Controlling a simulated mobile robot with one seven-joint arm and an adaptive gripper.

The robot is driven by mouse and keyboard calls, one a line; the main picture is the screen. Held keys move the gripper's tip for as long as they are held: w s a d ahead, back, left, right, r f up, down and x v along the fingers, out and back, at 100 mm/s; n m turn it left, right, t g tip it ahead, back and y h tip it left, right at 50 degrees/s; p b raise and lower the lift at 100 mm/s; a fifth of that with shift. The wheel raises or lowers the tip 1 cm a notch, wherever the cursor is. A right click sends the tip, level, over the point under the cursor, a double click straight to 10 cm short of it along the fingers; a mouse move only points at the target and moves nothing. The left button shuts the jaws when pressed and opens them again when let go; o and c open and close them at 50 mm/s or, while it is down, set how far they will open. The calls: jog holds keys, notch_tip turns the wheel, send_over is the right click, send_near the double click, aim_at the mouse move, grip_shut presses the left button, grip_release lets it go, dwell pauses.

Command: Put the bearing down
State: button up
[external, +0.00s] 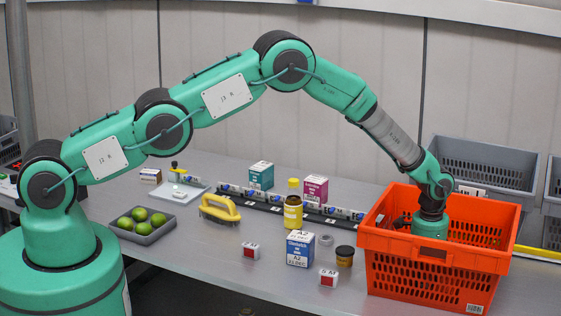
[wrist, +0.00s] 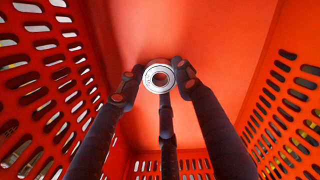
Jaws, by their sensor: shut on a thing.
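The bearing (wrist: 149,78), a silvery metal ring with a dark centre hole, is between the fingertips of my gripper (wrist: 160,80) in the wrist view. My gripper is shut on it. Both are inside the orange tote (external: 432,278), whose slotted walls (wrist: 45,75) and plain floor (wrist: 215,35) surround the fingers. In the external view my wrist reaches down into the tote at the right; the fingers and bearing are hidden by its walls. Whether the bearing touches the tote floor is unclear.
A small grey ring (external: 325,239) lies on the table left of the tote, near a dark jar (external: 344,257) and a blue-white box (external: 300,249). Grey crates (external: 482,160) stand behind the tote. A yellow brush (external: 219,209) and fruit tray (external: 143,225) are farther left.

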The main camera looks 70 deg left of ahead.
jog(key=shift+f, duration=0.15)
jog(key=o, duration=1.2)
notch_tip(320, 180, up, 12)
jog(key=b, duration=0.1)
jog(key=shift+r, duration=0.2)
dwell(0.4)
